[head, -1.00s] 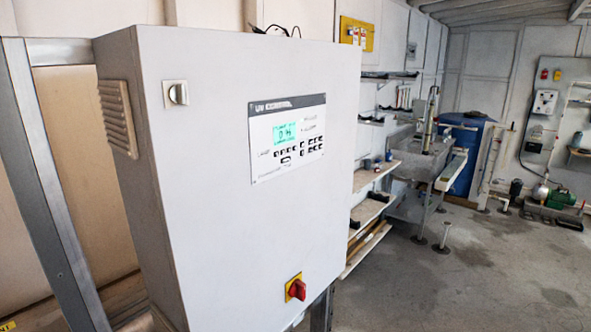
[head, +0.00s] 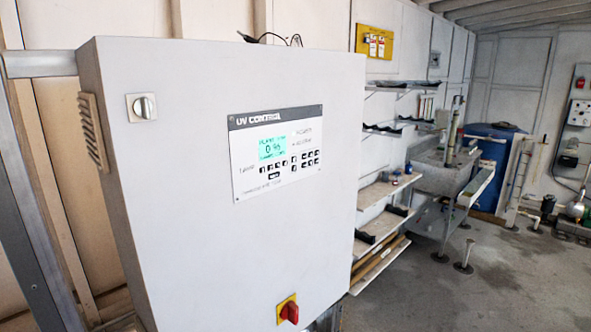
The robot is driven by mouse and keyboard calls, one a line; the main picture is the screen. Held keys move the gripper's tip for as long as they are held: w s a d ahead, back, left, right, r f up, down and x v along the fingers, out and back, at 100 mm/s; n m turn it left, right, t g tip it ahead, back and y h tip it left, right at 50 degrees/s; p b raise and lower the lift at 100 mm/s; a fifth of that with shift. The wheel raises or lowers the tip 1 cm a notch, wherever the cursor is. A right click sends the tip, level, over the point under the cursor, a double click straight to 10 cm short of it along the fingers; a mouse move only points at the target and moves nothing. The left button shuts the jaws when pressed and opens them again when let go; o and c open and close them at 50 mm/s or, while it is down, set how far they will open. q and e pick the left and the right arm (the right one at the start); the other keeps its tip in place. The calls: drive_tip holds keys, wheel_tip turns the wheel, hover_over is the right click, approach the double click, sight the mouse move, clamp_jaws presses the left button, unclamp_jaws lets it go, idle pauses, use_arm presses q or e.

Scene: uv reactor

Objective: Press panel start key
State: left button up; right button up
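The UV control panel (head: 276,152) is a light rectangular plate on the front of a large grey cabinet (head: 200,235). It has a dark title strip reading "UV CONTROL" and a lit green display (head: 271,149). Below and right of the display are several small black keys (head: 290,164). Their labels are too small to read, so I cannot tell which is the start key. A red rotary switch on a yellow plate (head: 287,310) is at the lower right. Neither gripper is in view.
Shelves (head: 385,190) and a grey sink (head: 440,172) stand along the wall right of the cabinet. A blue tank (head: 490,150) is farther back. The concrete floor (head: 470,290) at right is mostly open. A metal frame post (head: 35,230) stands left of the cabinet.

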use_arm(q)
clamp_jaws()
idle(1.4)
